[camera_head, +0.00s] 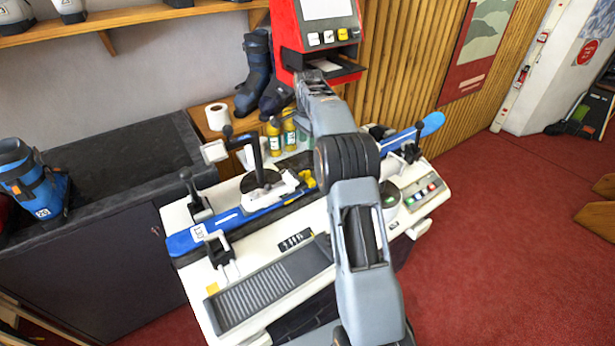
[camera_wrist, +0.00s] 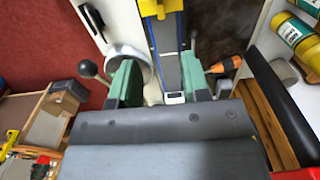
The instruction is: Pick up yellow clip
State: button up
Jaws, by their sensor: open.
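In the wrist view, a yellow clip (camera_wrist: 149,9) sits at the top edge, around or against the sides of the blue ski (camera_wrist: 168,45); part of it is cut off by the frame. In the head view a small yellow piece, likely the same clip (camera_head: 308,179), shows on the ski, beside the white binding part. My gripper (camera_wrist: 159,85) is open, with its green fingers apart on either side of the ski and nothing visible between them. The clip is beyond the fingertips. In the head view my arm hides the gripper.
The white bench (camera_head: 225,320) carries clamps with black knobs, a ribbed pad and a button panel (camera_head: 422,190). Yellow bottles (camera_head: 274,137), a paper roll (camera_head: 217,116) and a red machine (camera_head: 318,40) stand behind. Red carpet (camera_head: 500,240) lies clear at the right.

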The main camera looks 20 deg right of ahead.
send_over(308, 171)
notch_tip(308, 171, down, 8)
jog(key=shift+d+f, duration=0.1)
jog(key=shift+f, duration=0.05)
jog(key=shift+w+f+p, duration=0.1)
jog(key=shift+f+p, duration=0.8)
jog(key=shift+f, duration=1.8)
grip_shut()
